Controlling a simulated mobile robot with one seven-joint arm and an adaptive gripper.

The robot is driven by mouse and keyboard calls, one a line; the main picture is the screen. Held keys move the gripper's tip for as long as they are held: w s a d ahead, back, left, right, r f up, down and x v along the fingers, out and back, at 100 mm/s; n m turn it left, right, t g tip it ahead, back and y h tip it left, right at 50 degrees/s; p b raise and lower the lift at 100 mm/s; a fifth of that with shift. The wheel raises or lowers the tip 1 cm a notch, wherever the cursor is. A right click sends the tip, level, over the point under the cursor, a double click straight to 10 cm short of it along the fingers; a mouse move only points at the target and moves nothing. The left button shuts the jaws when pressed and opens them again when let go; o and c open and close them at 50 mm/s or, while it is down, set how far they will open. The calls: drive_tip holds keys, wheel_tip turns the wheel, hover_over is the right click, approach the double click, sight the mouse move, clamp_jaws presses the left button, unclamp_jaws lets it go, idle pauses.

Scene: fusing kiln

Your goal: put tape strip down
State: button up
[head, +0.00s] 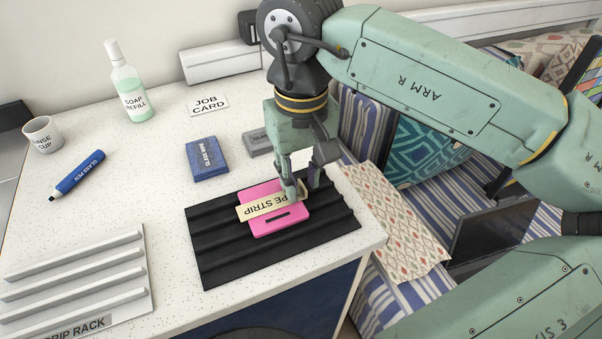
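The tape strip (262,209) is a cream band with dark lettering, upside down in the head view. It crosses over the pink plate (263,227), which has a dark slot and sits on the black ribbed mat (214,258). My gripper (303,190) points down at the right end of the strip. Its fingers are around that end and cover the first letters, and it appears shut on it. Whether the strip touches the plate or is just above it is not clear.
A blue box (207,158) and a grey block (257,142) stand behind the mat. A blue glass pen (78,174), a rinse cup (43,135), a soap bottle (129,85) and a job card (208,105) are farther away.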

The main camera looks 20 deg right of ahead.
drive_tip(key=shift+r+p, duration=0.3)
drive_tip(key=shift+p, duration=0.05)
wheel_tip(320, 180, up, 12)
drive_tip(key=b, duration=0.2)
drive_tip(key=shift+f, duration=0.15)
